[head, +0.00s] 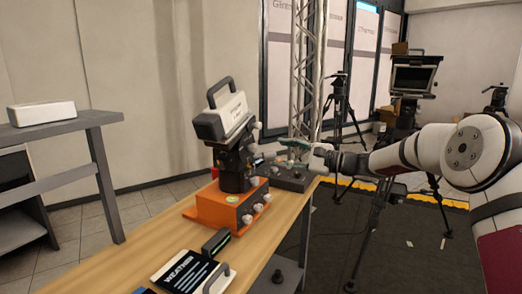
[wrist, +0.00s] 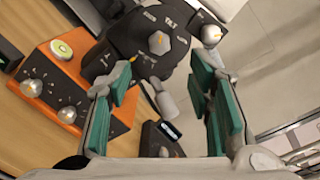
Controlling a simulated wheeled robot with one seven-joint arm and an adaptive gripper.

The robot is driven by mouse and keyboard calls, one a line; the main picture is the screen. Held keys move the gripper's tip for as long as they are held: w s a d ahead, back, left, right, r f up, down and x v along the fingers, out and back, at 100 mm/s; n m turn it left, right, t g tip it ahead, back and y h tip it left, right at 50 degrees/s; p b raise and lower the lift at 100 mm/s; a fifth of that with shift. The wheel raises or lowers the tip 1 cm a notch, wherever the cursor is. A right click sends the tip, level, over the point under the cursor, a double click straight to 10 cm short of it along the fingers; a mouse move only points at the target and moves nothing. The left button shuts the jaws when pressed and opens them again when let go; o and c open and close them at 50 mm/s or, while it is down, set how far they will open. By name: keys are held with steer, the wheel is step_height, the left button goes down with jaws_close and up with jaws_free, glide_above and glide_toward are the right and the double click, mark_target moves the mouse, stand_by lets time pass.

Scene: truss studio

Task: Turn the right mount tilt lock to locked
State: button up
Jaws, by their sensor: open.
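The mount (head: 238,160) is a dark head on an orange base, carrying a white-and-grey device with a handle. In the wrist view its dark round side (wrist: 128,38) bears the lettering TILT above a light grey knob (wrist: 160,42). A grey lever-like piece (wrist: 165,102) sticks out below it. I cannot tell the knob's setting. My gripper (head: 287,144) is at the right of the mount, pointing at it. In the wrist view its green-padded fingers (wrist: 158,78) are apart, with nothing held; the TILT knob lies just beyond them.
The orange base (head: 228,208) has several knobs and a green-centred dial. A dark control box (head: 288,177) stands behind it on the wooden table (head: 130,262). A WEATHER card (head: 182,272) lies in front. A grey side table (head: 60,130) stands left; a truss (head: 308,60) rises behind.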

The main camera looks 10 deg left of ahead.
mark_target(255, 149)
steer(key=x, duration=0.8)
steer(key=shift+w+a+f, duration=0.1)
steer(key=shift+a, duration=0.3)
steer(key=shift+c, duration=0.6)
jaws_close()
